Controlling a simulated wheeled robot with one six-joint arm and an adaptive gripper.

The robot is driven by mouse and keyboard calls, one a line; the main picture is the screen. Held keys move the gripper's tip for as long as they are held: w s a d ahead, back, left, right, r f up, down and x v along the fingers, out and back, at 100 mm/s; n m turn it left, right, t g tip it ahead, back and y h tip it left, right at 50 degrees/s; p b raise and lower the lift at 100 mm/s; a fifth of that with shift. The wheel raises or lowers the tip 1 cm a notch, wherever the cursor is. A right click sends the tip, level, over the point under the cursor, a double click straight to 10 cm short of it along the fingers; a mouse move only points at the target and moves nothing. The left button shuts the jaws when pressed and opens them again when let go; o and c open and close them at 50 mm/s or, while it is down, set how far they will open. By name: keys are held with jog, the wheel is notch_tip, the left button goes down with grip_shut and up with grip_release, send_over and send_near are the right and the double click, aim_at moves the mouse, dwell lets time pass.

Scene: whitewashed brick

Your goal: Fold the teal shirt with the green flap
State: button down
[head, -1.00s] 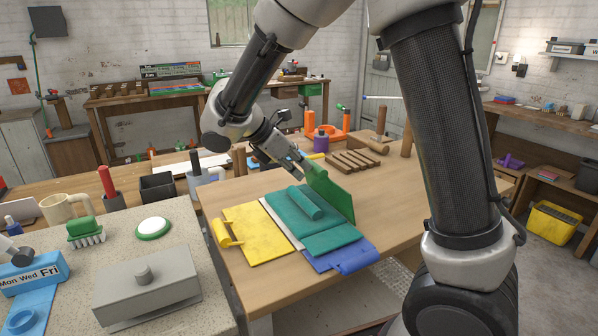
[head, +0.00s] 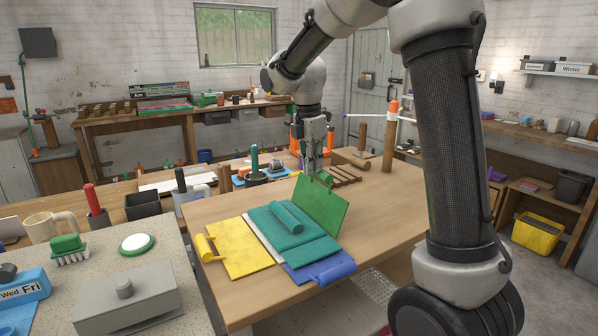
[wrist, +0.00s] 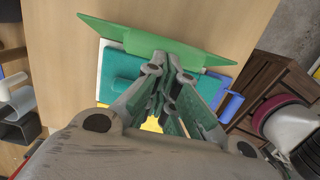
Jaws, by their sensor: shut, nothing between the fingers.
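The teal shirt (head: 290,236) lies on the folding board, with a rolled-looking teal strip (head: 286,217) on top; it also shows in the wrist view (wrist: 116,66). The green flap (head: 322,208) is raised along the shirt's far right side, tilted up from the table. In the wrist view the green flap (wrist: 122,38) spans the area beyond my fingers. My gripper (head: 315,170) is shut and empty, pointing down at the flap's upper edge. Whether it touches the flap I cannot tell. The fingers (wrist: 168,72) partly hide the shirt in the wrist view.
The yellow flap (head: 247,255) lies flat at the left, the blue flap (head: 317,271) flat at the front. A grey lidded box (head: 130,306) is on the left counter. The table's right side is clear.

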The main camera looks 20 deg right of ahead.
jog(key=w+d+f+y, duration=0.1)
jog(key=d+f+y, duration=0.1)
jog(key=d+y, duration=0.1)
jog(key=w+d+f+g+y, duration=0.1)
jog(key=d+f+y, duration=0.2)
jog(key=d, duration=0.3)
jog(key=w+d+f+g+y, duration=0.1)
jog(key=d+f+y, duration=0.2)
jog(key=d+y, duration=0.1)
jog(key=shift+d+f, duration=0.15)
jog(key=shift+d, duration=0.4)
jog(key=shift+d+f, duration=0.4)
jog(key=shift+f, duration=0.3)
jog(key=shift+d+f, duration=0.35)
jog(key=shift+f, duration=0.35)
jog(key=shift+w+r, duration=0.1)
jog(key=shift+r, duration=0.05)
